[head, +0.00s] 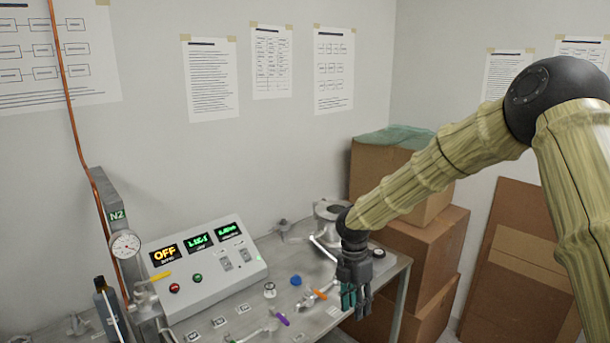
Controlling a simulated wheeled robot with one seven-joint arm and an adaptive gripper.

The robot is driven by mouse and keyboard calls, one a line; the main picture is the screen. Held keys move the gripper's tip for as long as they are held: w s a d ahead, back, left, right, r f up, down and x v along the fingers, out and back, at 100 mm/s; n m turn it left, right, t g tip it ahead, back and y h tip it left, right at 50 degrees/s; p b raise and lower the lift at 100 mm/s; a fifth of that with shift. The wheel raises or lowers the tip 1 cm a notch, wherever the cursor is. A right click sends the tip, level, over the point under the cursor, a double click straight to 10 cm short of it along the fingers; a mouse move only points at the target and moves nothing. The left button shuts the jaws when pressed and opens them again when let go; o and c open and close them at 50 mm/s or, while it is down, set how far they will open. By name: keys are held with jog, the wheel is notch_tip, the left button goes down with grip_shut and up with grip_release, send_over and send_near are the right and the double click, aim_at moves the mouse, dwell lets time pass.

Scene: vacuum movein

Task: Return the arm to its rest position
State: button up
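My arm, in a ribbed tan sleeve with a black elbow joint, reaches in from the right side of the head view and slopes down to the left. My gripper (356,312) hangs fingers-down at the right part of the grey table (245,325), over or in front of its front edge. Its fingers are dark with teal patches. They are small and overlap here, so I cannot tell how far apart they are. I see no object clearly held in them.
A control box (205,268) with an "OFF" display stands on the table. A gauge (126,244) on a post, a dark bottle (108,308), metal fittings (328,222) and an orange-handled part (320,294) are around it. Cardboard boxes (420,245) stand behind and right of my gripper.

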jog(key=s+a+f+m+y+b, duration=0.15)
jog(key=s+f+m, duration=0.45)
jog(key=s+f, duration=0.65)
jog(key=s+f+m+y+b, duration=0.2)
jog(key=s+f+m, duration=0.5)
jog(key=f, duration=1)
jog(key=s+d+f+m+h+b, duration=0.1)
jog(key=s+d+f+m, duration=0.1)
jog(key=s, duration=0.5)
jog(key=s+d+f+m+t, duration=0.1)
jog(key=s+d+f+m, duration=0.2)
jog(key=s+d+m, duration=0.2)
jog(key=s+d+f+m+h+b, duration=0.1)
jog(key=s+d+f+m, duration=0.2)
jog(key=s, duration=0.8)
jog(key=shift+s+d+m+t+h+b, duration=0.25)
jog(key=shift+d+m+t+h+b, duration=0.15)
jog(key=shift+m, duration=0.8)
